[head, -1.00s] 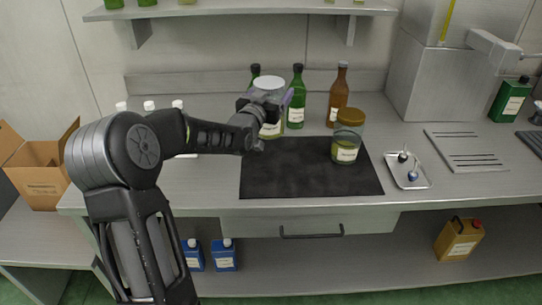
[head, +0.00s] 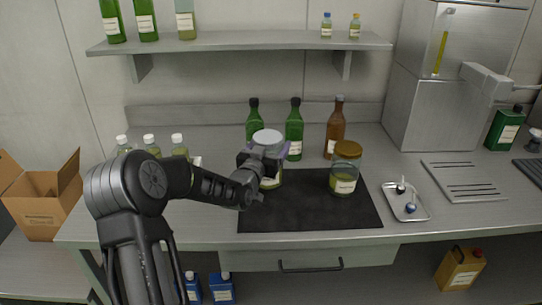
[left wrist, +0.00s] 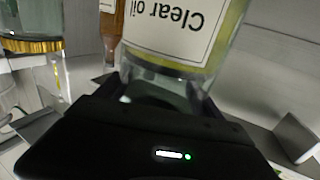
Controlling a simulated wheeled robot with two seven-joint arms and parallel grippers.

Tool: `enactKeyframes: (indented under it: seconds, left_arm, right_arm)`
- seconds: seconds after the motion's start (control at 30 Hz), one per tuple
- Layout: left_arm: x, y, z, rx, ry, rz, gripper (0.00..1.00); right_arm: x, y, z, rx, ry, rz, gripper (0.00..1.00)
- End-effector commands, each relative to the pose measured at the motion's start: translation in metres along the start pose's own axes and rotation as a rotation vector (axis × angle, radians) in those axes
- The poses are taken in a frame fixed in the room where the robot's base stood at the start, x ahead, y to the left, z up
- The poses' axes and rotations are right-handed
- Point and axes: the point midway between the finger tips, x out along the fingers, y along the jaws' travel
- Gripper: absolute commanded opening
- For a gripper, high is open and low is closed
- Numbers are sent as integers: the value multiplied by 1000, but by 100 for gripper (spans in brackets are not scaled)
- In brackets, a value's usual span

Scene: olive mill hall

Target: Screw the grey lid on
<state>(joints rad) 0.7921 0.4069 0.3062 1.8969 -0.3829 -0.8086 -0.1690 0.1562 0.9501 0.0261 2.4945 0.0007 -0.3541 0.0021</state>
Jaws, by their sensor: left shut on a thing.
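The grey lid (head: 267,137) sits on top of a clear glass jar (head: 271,182) with a white label, at the back left of the dark mat (head: 310,208). I cannot tell whether the lid is threaded tight or whether the jar's base touches the mat. My right gripper is not in view.
A gold-lidded jar (head: 344,178) stands on the mat to the right. Green bottles (head: 294,135) and a brown bottle (head: 335,130) stand close behind. A small metal tray (head: 405,205) is right of the mat. The front of the mat is clear.

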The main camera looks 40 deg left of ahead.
Motion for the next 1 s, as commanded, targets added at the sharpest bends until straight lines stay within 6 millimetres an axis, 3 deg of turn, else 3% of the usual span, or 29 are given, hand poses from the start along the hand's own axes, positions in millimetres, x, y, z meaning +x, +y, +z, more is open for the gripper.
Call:
enactKeyframes:
  seconds: [0.3,0.77,0.8,1.0]
  left_arm:
    - [0,0,33,-1,4,0,0]
    - [0,0,40,1,6,0,0]
    - [0,0,41,0,-1,0,80]
    - [0,0,41,0,-1,0,97]
  right_arm:
    - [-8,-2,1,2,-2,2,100]
    - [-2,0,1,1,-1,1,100]
    - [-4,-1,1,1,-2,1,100]
    - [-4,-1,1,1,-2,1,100]
